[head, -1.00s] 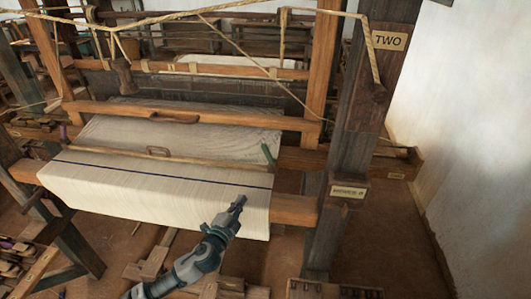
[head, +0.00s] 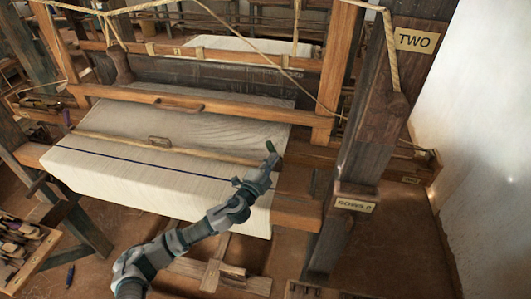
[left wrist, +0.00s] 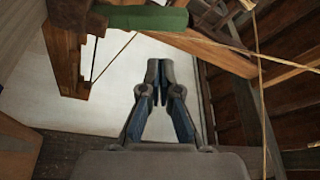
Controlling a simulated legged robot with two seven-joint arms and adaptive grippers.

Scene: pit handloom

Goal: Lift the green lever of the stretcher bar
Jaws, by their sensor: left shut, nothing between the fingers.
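The stretcher bar (head: 190,151) is a thin pale wooden rod lying across the white cloth (head: 110,185), with a small catch at its middle. Its green lever (head: 270,147) shows at the right end, just beyond my left gripper (head: 267,168), which partly covers that end. In the left wrist view the green lever (left wrist: 147,18) lies across the top, ahead of the fingertips with a gap in the picture. My left gripper (left wrist: 159,78) is shut and empty there. My right gripper is not in view.
A dark loom post (head: 350,165) with a "TWO" label stands right of my left gripper. The front beam (head: 297,213) runs below the cloth's right edge. Cords (head: 315,90) hang behind. A tray of shuttles (head: 20,240) is at the left.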

